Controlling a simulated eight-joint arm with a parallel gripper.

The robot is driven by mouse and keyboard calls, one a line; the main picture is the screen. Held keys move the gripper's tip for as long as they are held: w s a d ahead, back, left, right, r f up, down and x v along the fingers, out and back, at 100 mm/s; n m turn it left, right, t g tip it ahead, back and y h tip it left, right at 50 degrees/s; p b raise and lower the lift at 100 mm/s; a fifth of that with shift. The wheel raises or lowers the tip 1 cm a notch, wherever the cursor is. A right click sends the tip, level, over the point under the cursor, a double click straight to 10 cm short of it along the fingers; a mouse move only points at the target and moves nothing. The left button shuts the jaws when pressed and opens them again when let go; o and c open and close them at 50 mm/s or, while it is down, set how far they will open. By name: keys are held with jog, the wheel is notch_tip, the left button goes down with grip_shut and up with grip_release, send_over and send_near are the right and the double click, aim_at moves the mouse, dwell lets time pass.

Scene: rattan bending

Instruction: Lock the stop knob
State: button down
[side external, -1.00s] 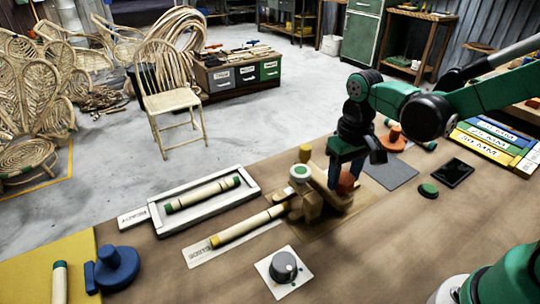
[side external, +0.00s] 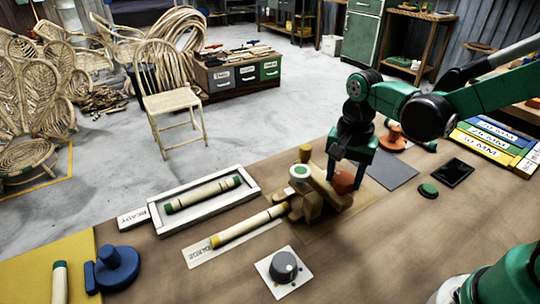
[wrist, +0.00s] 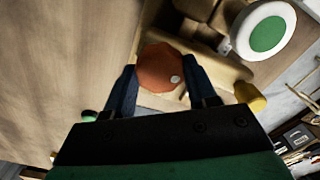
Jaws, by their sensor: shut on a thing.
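The orange stop knob (side external: 345,183) sits on the right end of the wooden bending fixture (side external: 318,200). In the wrist view the knob (wrist: 160,68) is a faceted orange piece with a small pale dot on its right side. My gripper (wrist: 158,75) is shut on it, one dark blue finger on each side. In the side view my gripper (side external: 347,172) points down at the knob and partly hides it. A white round cap with a green centre (side external: 299,172) stands on the fixture left of the knob. A pale rod with a yellow end (side external: 245,226) runs out of the fixture's left side.
A white tray (side external: 152,213) holds a green-ended rod. A grey dial (side external: 283,266) on a white plate sits in front of the fixture. A green button (side external: 428,190) and a dark tablet (side external: 453,172) lie to the right. A blue piece (side external: 116,268) is at far left.

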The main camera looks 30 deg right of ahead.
aim_at(344, 177)
jog(key=shift+m, duration=0.9)
jog(key=shift+c, duration=1.3)
grip_release()
jog(key=shift+r, duration=2.85)
